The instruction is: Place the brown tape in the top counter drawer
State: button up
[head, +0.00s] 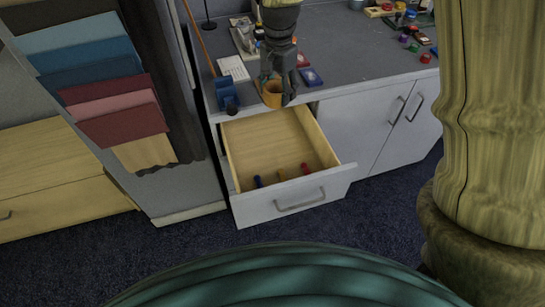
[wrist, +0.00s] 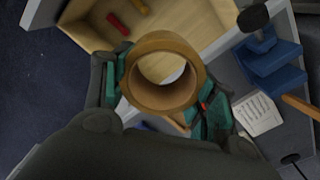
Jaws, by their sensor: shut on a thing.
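The brown tape (head: 271,95) is a tan ring at the front edge of the grey counter in the head view. My gripper (head: 279,88) is shut on it. In the wrist view the tape (wrist: 165,45) sits between the two fingers of my gripper (wrist: 160,88), its hole facing the camera. The top counter drawer (head: 262,143) is pulled open below and in front of the tape. Its wooden inside shows in the wrist view (wrist: 205,18) too. A blue, a yellow-brown and a red small item lie near the drawer's front. I cannot tell whether the tape touches the counter.
A blue tool-like object (head: 226,94) stands left of the tape on the counter (head: 350,50). A white sheet (head: 233,68) and a blue packet (head: 311,77) lie nearby. Closed cabinet doors (head: 370,125) are to the right. Most of the drawer floor is bare.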

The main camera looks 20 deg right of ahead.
aim_at(276, 156)
notch_tip(276, 156, down, 28)
jog(key=shift+r+p, duration=0.2)
jog(key=shift+p, duration=0.55)
dwell(0.4)
jog(key=o, duration=1)
jog(key=shift+f, duration=0.1)
jog(key=shift+r+b, duration=0.35)
jog(key=shift+r, duration=3.55)
